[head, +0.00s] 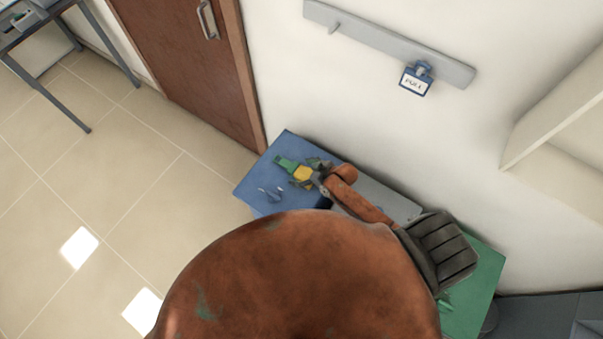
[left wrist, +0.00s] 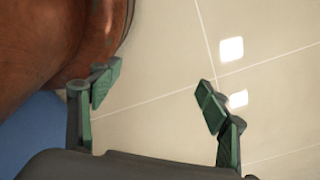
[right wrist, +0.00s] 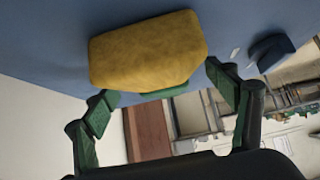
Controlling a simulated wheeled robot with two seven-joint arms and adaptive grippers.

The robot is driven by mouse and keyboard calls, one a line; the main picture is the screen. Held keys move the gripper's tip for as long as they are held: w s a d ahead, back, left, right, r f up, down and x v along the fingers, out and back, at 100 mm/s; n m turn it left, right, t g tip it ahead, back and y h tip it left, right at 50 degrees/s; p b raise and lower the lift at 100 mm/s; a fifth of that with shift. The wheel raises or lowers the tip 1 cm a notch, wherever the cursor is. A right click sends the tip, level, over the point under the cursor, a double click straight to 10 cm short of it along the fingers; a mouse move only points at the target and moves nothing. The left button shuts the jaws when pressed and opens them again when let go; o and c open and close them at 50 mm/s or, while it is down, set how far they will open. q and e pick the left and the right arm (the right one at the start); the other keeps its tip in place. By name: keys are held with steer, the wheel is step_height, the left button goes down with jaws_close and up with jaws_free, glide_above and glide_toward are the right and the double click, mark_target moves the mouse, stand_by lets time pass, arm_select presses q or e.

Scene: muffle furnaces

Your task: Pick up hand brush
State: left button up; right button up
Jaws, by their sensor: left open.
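A yellow block with a green part, seemingly the hand brush (head: 303,174), lies on the blue end of the table. Its yellow part fills the upper middle of the right wrist view (right wrist: 148,50), with a bit of green at its lower edge. My right gripper (head: 316,172) is right beside it; its fingers (right wrist: 162,86) are spread and the yellow part shows just beyond and between the tips. I cannot tell if they touch it. My left gripper (left wrist: 156,84) is open and empty above the tiled floor, hidden in the head view.
A small dark-blue object (right wrist: 272,50) with whitish bits lies near the brush on the blue surface (head: 258,178). The table has a green right end (head: 483,275). A wall rail (head: 390,42) carries a "PULL" tag (head: 416,79). A brown door (head: 185,60) stands behind.

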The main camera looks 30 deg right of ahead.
steer(key=c, duration=1.2)
arm_select(q)
steer(key=shift+s, duration=0.7)
arm_select(e)
steer(key=shift+c, duration=0.2)
